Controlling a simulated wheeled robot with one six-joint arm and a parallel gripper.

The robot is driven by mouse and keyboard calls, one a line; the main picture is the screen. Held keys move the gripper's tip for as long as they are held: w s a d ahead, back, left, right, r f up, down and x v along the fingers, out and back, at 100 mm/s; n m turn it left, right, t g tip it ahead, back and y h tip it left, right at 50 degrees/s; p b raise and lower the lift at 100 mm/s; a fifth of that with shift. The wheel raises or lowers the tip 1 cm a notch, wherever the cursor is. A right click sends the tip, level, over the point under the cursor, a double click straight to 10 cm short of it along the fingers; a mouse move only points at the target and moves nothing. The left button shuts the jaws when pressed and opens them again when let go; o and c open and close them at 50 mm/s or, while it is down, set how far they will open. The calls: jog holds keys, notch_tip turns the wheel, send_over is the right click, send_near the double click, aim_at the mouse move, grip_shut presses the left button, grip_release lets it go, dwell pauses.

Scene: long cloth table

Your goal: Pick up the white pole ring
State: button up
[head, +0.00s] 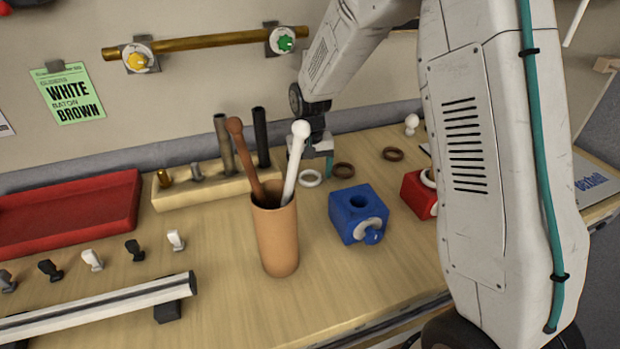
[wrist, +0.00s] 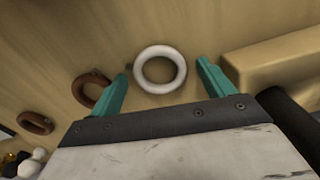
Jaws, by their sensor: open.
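The white pole ring (head: 310,178) lies flat on the table, just right of the wooden peg block in the head view. In the wrist view the white ring (wrist: 160,69) sits in line with the gap between my two teal fingers. My gripper (wrist: 162,77) is open and empty, with one finger on each side of the ring in the picture. In the head view my gripper (head: 318,166) hangs close to the ring, mostly hidden behind my arm's end. I cannot tell the exact height of the fingertips above the table.
Two brown rings (head: 343,170) (head: 392,154) lie right of the white ring. The peg block (head: 215,190) stands close on its left. A clay cup (head: 277,240) with two batons, a blue block (head: 350,205) and a red block (head: 417,196) stand nearer the front.

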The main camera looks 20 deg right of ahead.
jog(key=c, duration=1.1)
jog(key=shift+o, duration=0.2)
